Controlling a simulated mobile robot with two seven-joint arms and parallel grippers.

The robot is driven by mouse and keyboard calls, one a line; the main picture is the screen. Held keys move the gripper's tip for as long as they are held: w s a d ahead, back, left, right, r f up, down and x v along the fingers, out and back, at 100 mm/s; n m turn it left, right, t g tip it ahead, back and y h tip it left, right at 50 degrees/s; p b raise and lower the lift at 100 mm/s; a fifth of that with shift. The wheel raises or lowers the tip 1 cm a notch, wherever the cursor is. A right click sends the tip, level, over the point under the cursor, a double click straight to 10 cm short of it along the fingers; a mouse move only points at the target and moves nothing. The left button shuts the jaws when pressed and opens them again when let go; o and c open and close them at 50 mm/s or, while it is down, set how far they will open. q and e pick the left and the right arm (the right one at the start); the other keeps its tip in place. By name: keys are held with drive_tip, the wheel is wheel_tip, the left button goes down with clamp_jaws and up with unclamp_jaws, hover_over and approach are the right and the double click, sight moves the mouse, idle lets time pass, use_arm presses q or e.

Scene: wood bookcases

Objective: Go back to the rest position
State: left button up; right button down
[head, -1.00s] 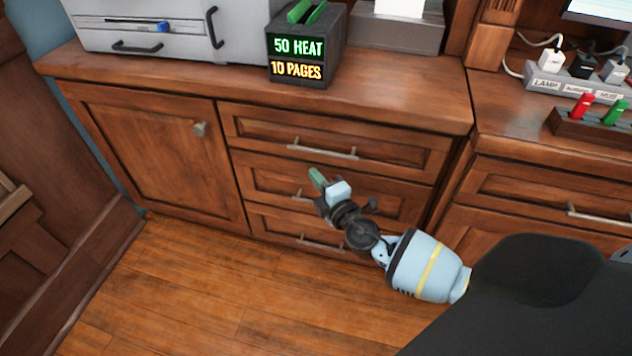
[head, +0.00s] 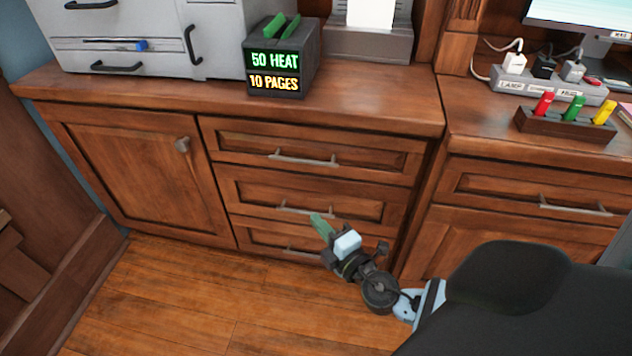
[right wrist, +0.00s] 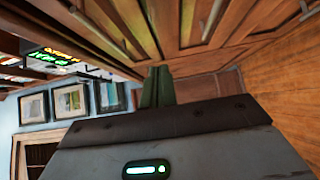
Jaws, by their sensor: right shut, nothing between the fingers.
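My right gripper (head: 322,226) is in front of the lower drawers of the wood cabinet (head: 165,235), low over the floor. Its green fingers are together with nothing between them. They also show together in the right wrist view (right wrist: 157,86), pointing away past the cabinet front. In the head view the fingers overlap the drawer fronts, and I cannot tell the exact gap. My left gripper is in neither view.
The drawers have bar handles (head: 303,161) that stick out. The wood floor (head: 190,300) at left is clear.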

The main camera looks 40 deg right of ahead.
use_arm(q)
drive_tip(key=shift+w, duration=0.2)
